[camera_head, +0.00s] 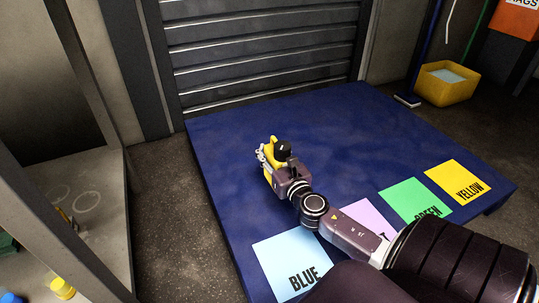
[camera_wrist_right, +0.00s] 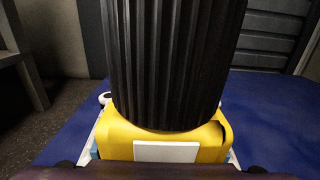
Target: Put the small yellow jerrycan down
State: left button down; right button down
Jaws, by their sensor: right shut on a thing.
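The small yellow jerrycan (camera_head: 268,174) has a black ribbed cap. In the head view it is over the left part of the blue platform, partly hidden by my right gripper. My right gripper (camera_head: 272,160) is shut on it. In the right wrist view the yellow jerrycan (camera_wrist_right: 115,140) shows a pale label, with its large black cap filling the middle, and parts of the fingers at both sides. I cannot tell whether its base touches the platform (camera_head: 330,130). The left gripper is not in view.
Coloured squares lie along the platform's near side: blue (camera_head: 283,252), a partly hidden lilac one (camera_head: 365,214), green (camera_head: 412,195) and yellow (camera_head: 460,178). The platform's far part is clear. A yellow tub (camera_head: 445,88) stands beyond its right corner. A shelf frame (camera_head: 85,185) is at the left.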

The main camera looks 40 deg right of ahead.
jog(key=shift+f+b, duration=1.95)
jog(key=shift+f, duration=0.2)
jog(key=shift+r, duration=0.1)
jog(key=c, duration=1.8)
grip_release()
jog(key=shift+f, duration=0.25)
jog(key=o, duration=0.6)
jog(key=shift+r, duration=0.15)
